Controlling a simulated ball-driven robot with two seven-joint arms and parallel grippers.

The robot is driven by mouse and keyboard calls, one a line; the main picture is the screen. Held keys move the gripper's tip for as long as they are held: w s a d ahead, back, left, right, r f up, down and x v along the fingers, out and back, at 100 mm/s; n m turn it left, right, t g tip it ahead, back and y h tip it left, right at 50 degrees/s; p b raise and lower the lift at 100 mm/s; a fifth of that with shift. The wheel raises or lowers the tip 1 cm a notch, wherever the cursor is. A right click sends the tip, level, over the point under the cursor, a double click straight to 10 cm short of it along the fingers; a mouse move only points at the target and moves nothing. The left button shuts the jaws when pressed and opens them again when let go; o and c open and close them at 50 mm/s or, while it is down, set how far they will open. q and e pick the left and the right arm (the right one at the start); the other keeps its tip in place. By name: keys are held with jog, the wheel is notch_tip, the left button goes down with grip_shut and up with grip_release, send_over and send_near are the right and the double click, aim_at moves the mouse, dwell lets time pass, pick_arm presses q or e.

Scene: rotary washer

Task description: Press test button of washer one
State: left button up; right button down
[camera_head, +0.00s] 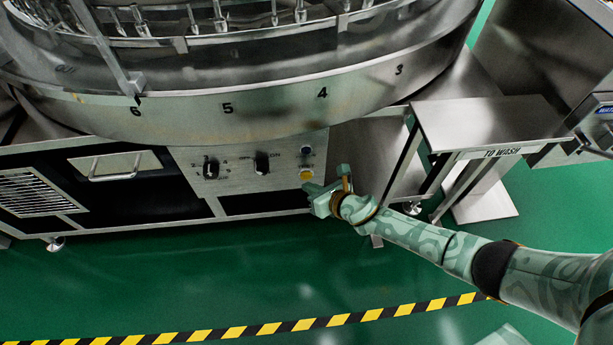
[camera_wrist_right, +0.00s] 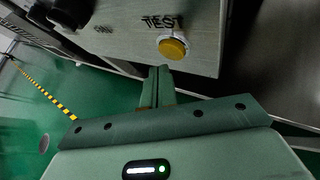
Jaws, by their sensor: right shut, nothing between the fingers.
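The round washer (camera_head: 240,115) fills the top of the head view, with station numbers 3 to 6 on its steel rim. Its control panel (camera_head: 235,180) carries two black knobs, a small dark button, and the yellow test button (camera_head: 306,175) at the lower right. In the right wrist view the yellow button (camera_wrist_right: 172,48) sits just under the word TEST. My right gripper (camera_head: 312,188) is shut and empty, close below the button. Its closed fingertips (camera_wrist_right: 157,70) are just below the button in the wrist view, with a small gap showing. My left gripper is not in view.
A steel side table labelled TO WASH (camera_head: 490,125) stands right of the panel, near my right arm. A drawer with a handle (camera_head: 115,168) and a vent grille (camera_head: 35,192) are at the left. Yellow-black floor tape (camera_head: 290,325) crosses the open green floor.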

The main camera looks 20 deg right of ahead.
dwell(0.9)
dwell(0.7)
jog(key=shift+w+d, duration=0.1)
jog(key=shift+w, duration=0.3)
jog(key=shift+w, duration=0.1)
dwell(0.3)
jog(key=shift+w+d, duration=0.15)
jog(key=shift+w, duration=0.15)
dwell(0.4)
jog(key=shift+s+a, duration=0.25)
jog(key=shift+s, duration=0.55)
